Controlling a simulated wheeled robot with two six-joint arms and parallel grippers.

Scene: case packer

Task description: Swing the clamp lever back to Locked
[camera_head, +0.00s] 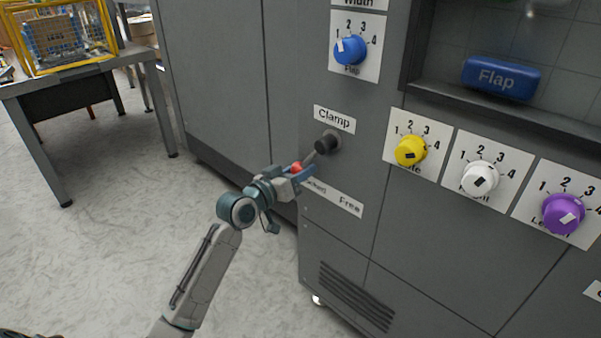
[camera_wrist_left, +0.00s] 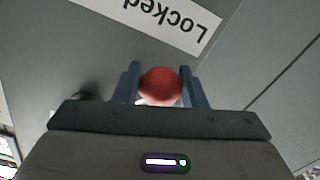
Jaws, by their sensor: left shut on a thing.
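The clamp lever has a black pivot hub (camera_head: 327,143) on the grey cabinet front, under the "Clamp" label (camera_head: 334,119). Its arm slopes down and left from the hub to a red ball knob (camera_head: 297,168). My left gripper (camera_head: 300,173) is shut on the red knob; in the left wrist view the knob (camera_wrist_left: 160,86) sits between the two blue-grey fingers. The "Locked / Free" strip (camera_head: 346,203) is below the lever, its "Locked" end partly hidden by my gripper. The "Locked" word (camera_wrist_left: 165,18) shows upside down in the left wrist view. My right gripper is not in view.
Blue (camera_head: 350,50), yellow (camera_head: 410,151), white (camera_head: 479,179) and purple (camera_head: 563,213) dials stand out from the cabinet around the lever. A blue "Flap" block (camera_head: 500,78) lies in a recess at the upper right. A table (camera_head: 77,77) stands at the left; open floor lies between.

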